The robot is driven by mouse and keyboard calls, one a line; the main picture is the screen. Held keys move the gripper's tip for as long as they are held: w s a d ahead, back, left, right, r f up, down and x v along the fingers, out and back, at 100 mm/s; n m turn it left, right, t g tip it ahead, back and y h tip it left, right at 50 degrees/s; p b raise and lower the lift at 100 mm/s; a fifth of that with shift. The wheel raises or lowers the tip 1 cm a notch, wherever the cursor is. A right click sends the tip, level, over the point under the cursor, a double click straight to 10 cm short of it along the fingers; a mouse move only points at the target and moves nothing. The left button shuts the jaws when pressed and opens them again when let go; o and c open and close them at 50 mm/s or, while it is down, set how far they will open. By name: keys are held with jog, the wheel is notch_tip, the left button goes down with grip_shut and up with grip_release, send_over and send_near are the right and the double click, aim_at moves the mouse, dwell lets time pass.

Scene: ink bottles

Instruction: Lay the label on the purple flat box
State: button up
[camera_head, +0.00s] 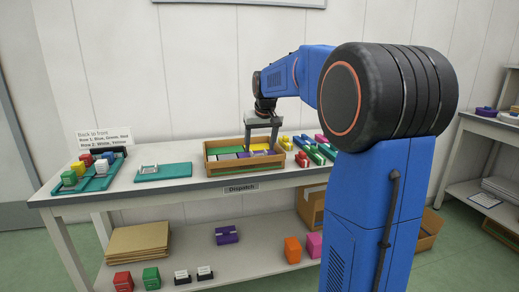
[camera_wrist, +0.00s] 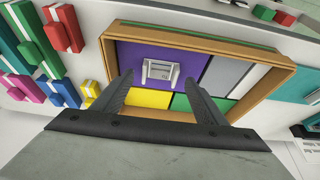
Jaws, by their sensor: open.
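The purple flat box (camera_wrist: 190,45) lies in a wooden-rimmed crate (camera_wrist: 285,72) in the wrist view. The label (camera_wrist: 160,72), a small pale piece with dark marks, appears to lie on the purple box, near its lower middle. My gripper (camera_wrist: 158,80) is open, its two fingers pointing down into the crate on either side of the label, without visible contact. In the head view my gripper (camera_head: 260,148) reaches down over the crate (camera_head: 225,167) on the bench, and the label is too small to make out there.
Grey (camera_wrist: 224,72), yellow (camera_wrist: 150,98) and green boxes share the crate. Several coloured bottles or boxes stand right of it in the head view. A teal tray (camera_head: 163,172) lies to its left, and another tray with coloured pieces (camera_head: 90,178) stands further left. Bare bench lies between.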

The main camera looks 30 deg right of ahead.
jog(key=v, duration=1)
jog(key=s+a+f+n, duration=0.1)
jog(key=s+a+f, duration=0.4)
jog(key=s, duration=0.4)
jog(key=s+a+f+n, duration=0.1)
jog(key=s+a+f, duration=0.1)
jog(key=s+a, duration=0.6)
jog(key=s+a+f, duration=0.2)
jog(key=s+f, duration=0.5)
jog(key=s, duration=0.2)
jog(key=s+a+f+n+y, duration=0.1)
jog(key=s+a+f, duration=0.1)
jog(key=s+f, duration=0.6)
jog(key=shift+s+t, duration=0.3)
jog(key=shift+s, duration=0.45)
